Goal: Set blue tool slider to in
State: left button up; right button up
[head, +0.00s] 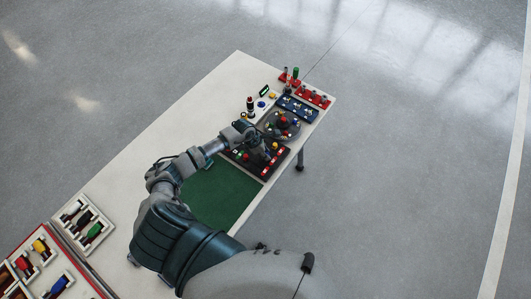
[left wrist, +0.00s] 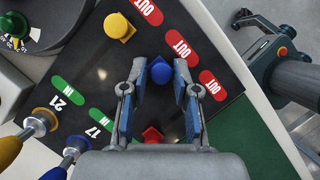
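The blue slider knob (left wrist: 161,71) sits on a black panel (left wrist: 90,75) in the left wrist view, near its red OUT label (left wrist: 181,47). The green IN label (left wrist: 99,122) of that row is at lower left. My left gripper (left wrist: 160,68) is open, with one fingertip on each side of the blue knob. Small gaps show between the fingertips and the knob. In the head view my left gripper (head: 262,151) is over the black panel (head: 275,168) and hides the blue knob. My right gripper is not in view.
A yellow knob (left wrist: 118,27) is near another OUT label. A red knob (left wrist: 152,135) lies between the finger bases. Blue and yellow-topped plungers stand at lower left. A round dial panel (head: 283,125) is beyond the black panel, and a green mat (head: 222,195) is nearer.

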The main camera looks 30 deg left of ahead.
pick_arm(q)
grip_shut()
jog(key=a+b, duration=0.1)
jog(key=a, duration=0.1)
jog(key=a+b, duration=0.2)
jog(key=a, duration=0.1)
jog(key=a+b, duration=0.1)
jog(key=a, duration=0.1)
jog(key=shift+w+a+f, duration=0.15)
jog(key=shift+w, duration=0.1)
jog(key=shift+r, duration=0.2)
jog(key=o, duration=0.6)
grip_release()
jog(key=shift+c, duration=0.2)
jog(key=shift+a, duration=0.15)
jog(key=shift+f, duration=0.1)
jog(key=shift+a, duration=0.15)
jog(key=shift+v, duration=5.9)
